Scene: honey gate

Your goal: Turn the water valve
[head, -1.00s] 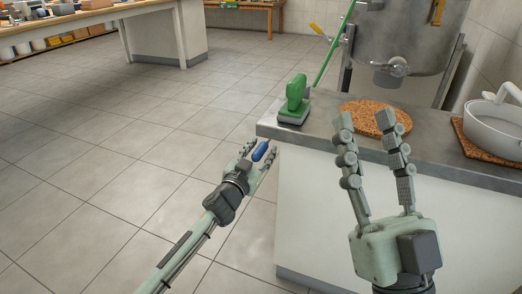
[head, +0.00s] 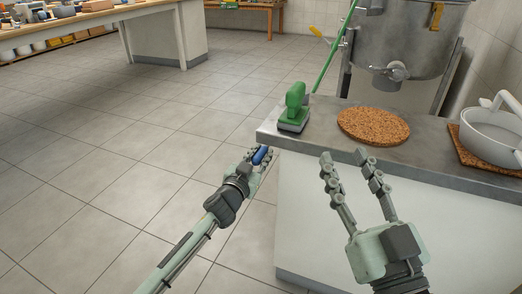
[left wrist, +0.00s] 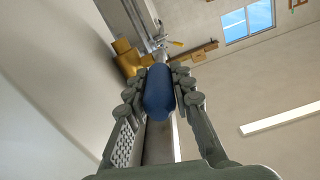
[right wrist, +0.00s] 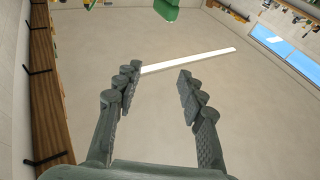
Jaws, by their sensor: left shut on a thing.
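The blue handle (head: 262,155), apparently the water valve's, is beside the left front corner of the counter. My left gripper (head: 258,160) is shut on it. In the left wrist view the blue handle (left wrist: 158,93) lies lengthwise between the two fingers, which touch its sides. A yellow-brown fitting (left wrist: 130,58) shows just behind it; I cannot tell how they join. My right gripper (head: 343,156) is open and empty in front of the counter. In the right wrist view its fingers (right wrist: 158,82) stand well apart with nothing between them.
The steel counter top (head: 330,138) holds a green-handled tool (head: 295,108), a round cork mat (head: 373,125) and a white pot (head: 490,138). A large steel tank (head: 405,40) with a spout stands behind. The tiled floor (head: 120,150) to the left is clear.

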